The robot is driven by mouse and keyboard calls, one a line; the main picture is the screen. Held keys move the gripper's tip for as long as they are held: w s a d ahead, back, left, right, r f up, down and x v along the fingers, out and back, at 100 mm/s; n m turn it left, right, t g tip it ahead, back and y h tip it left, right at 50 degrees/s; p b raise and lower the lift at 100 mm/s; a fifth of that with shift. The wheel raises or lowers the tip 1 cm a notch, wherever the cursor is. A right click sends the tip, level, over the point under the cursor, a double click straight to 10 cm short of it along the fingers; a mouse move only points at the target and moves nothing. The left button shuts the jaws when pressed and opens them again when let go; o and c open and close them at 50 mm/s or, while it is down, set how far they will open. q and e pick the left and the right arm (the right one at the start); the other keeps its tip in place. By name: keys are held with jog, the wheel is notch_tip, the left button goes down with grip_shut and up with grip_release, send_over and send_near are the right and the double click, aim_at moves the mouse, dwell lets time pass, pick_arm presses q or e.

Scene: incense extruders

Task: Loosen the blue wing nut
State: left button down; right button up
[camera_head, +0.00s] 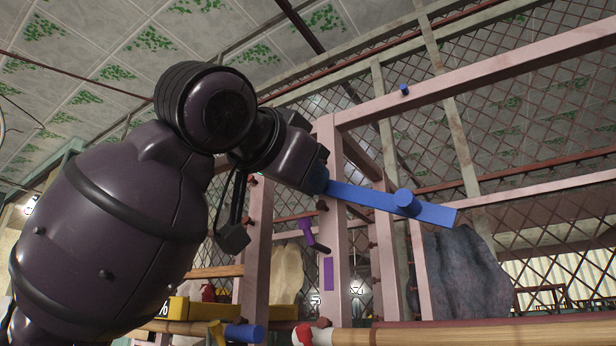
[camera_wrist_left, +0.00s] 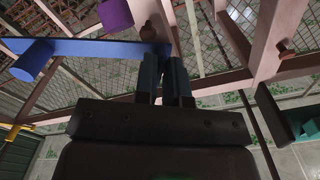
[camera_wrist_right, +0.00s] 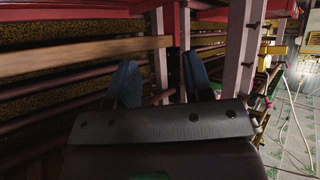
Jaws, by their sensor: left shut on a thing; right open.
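The blue wing nut looks to be the long flat blue bar with a round stub (camera_head: 432,211), slanting across the pink frame in the head view. The left wrist view shows this blue bar (camera_wrist_left: 95,47) running from the upper left to my fingertips. My left gripper (camera_head: 322,180) is shut on the bar's left end; its fingertips (camera_wrist_left: 167,58) are close together there and partly hide that end. How the bar joins the frame is not clear. My right gripper (camera_wrist_right: 160,80) is open with nothing between its fingers; it is not in the head view.
The pink frame (camera_head: 328,140) stands around the bar, with a purple handle (camera_head: 312,236) on it below the left gripper. A small blue peg (camera_head: 404,89) is on the upper beam. A dark grey rock-like mass (camera_head: 460,275) stands behind. A wooden beam (camera_wrist_right: 85,58) lies ahead of the right gripper.

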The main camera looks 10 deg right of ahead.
pick_arm(q)
jog(key=n, duration=0.4)
pick_arm(e)
jog(key=shift+f, duration=0.3)
pick_arm(q)
jog(key=shift+n, duration=1.7)
pick_arm(e)
jog(key=shift+s+f, duration=0.35)
jog(key=shift+w+r, duration=0.25)
jog(key=shift+w, duration=0.1)
pick_arm(q)
jog(key=c, duration=1.2)
grip_release()
